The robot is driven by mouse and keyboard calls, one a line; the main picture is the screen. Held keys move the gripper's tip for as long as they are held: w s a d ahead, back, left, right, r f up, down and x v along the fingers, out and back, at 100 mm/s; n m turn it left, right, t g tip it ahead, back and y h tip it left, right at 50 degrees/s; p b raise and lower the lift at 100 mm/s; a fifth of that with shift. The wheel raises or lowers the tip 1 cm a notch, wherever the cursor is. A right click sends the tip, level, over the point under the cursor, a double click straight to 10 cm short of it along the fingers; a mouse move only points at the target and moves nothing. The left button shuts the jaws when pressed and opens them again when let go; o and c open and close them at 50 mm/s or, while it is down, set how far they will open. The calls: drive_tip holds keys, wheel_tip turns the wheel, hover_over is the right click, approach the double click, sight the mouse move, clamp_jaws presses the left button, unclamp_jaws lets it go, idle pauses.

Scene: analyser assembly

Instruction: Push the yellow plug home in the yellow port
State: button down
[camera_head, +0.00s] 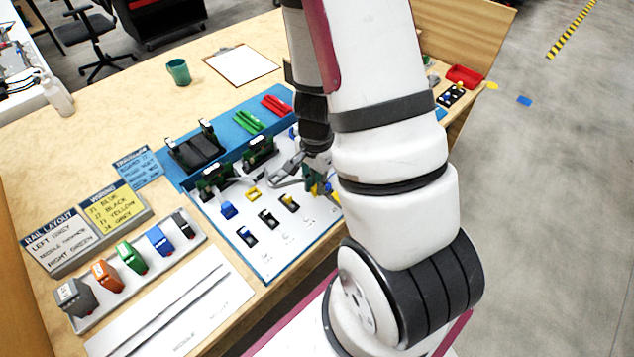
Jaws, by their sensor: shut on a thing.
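My gripper (316,185) is low over the right part of the white board, partly hidden behind my own arm. It is shut on a small yellow piece (314,190), which looks like the yellow plug; only a bit of it shows. A black connector with a yellow middle (289,202), which may be the yellow port, sits on the board just left of my gripper. I cannot tell whether the held plug touches or enters any port.
Other connectors, one with blue (246,237), a blue block (228,210) and a yellow block (252,194) are on the white board (285,262). Green boards on black holders (215,178) stand behind. Coloured modules (131,257) line a rail at left. My arm hides the right side.

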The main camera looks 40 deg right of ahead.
drive_tip(key=shift+w, duration=0.1)
drive_tip(key=shift+w+a+p, duration=0.15)
drive_tip(key=shift+w+a, duration=0.7)
drive_tip(key=shift+w, duration=0.4)
drive_tip(key=shift+w+a+p, duration=0.15)
drive_tip(key=shift+w+a, duration=0.7)
drive_tip(key=shift+w, duration=0.45)
drive_tip(key=shift+w+a+p, duration=0.15)
drive_tip(key=shift+w+a, duration=0.7)
drive_tip(key=shift+w, duration=0.4)
drive_tip(key=w+a, duration=0.4)
drive_tip(key=w, duration=0.3)
drive_tip(key=shift+a+b, duration=0.4)
drive_tip(key=shift+f, duration=0.25)
drive_tip(key=shift+f+b, duration=0.75)
drive_tip(key=shift+f, duration=0.5)
drive_tip(key=shift+f+b, duration=0.6)
drive_tip(key=shift+f, duration=0.55)
